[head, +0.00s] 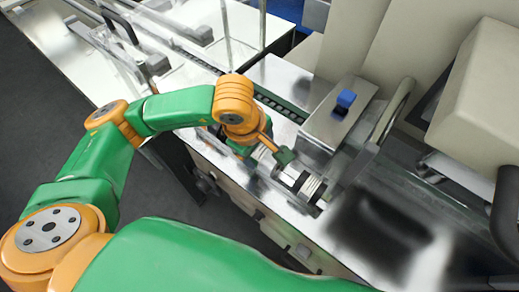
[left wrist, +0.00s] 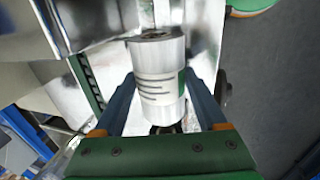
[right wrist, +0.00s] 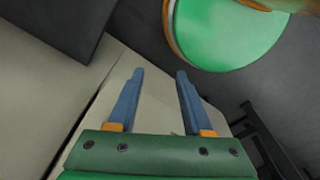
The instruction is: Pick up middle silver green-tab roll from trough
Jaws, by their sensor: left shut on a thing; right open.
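A silver roll (left wrist: 155,62) with dark printed lines and a green tab (left wrist: 182,82) stands between the blue fingers of my left gripper (left wrist: 160,88) in the left wrist view. The fingers are shut on its sides. In the head view my left gripper (head: 286,158) is low at the machine's front edge, among silver-white rolls (head: 311,188) that it partly hides. I cannot tell whether the held roll touches the trough. My right gripper (right wrist: 160,72) is open and empty in the right wrist view.
A metal box with a blue block (head: 346,98) on top stands just behind the rolls, beside a curved metal handle (head: 392,110). A large beige housing (head: 482,95) is at the right. A bare shiny surface (head: 325,235) lies in front and to the right.

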